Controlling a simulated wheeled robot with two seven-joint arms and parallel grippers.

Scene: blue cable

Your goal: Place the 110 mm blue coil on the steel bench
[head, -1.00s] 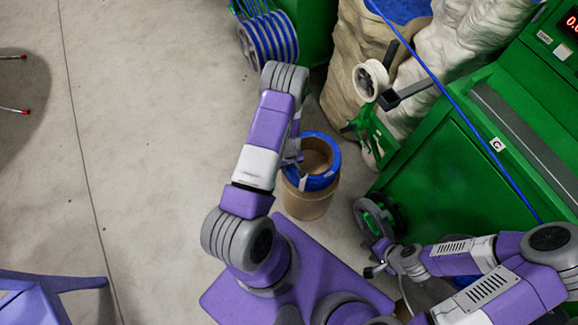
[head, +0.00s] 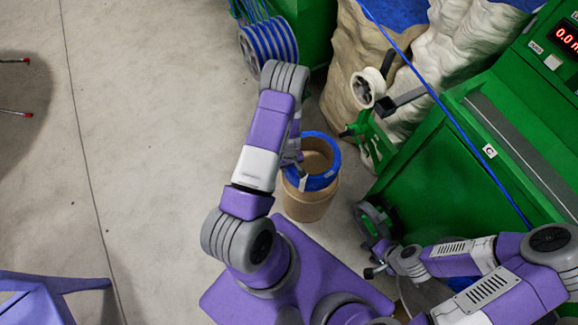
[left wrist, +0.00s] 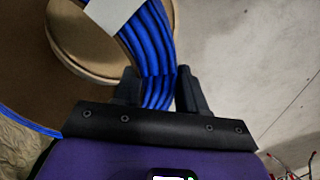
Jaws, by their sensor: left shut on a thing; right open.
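The blue coil (head: 322,182) sits at the top rim of a brown cardboard drum (head: 305,209), with a pale tag on it. My left gripper (head: 292,158) reaches down to the coil's left side, partly hidden by its own arm. In the left wrist view, the left gripper's fingers (left wrist: 158,88) are on either side of the coil's blue strands (left wrist: 150,42), shut on them. My right gripper (head: 374,270) is open and empty, low beside the green machine. I cannot make out the steel bench in either view.
A green machine (head: 440,165) with a red display fills the right side. A green stand with a white spool (head: 367,87) is behind the drum. A large blue cable reel (head: 269,45) stands at the back. The grey floor (head: 150,130) to the left is mostly clear.

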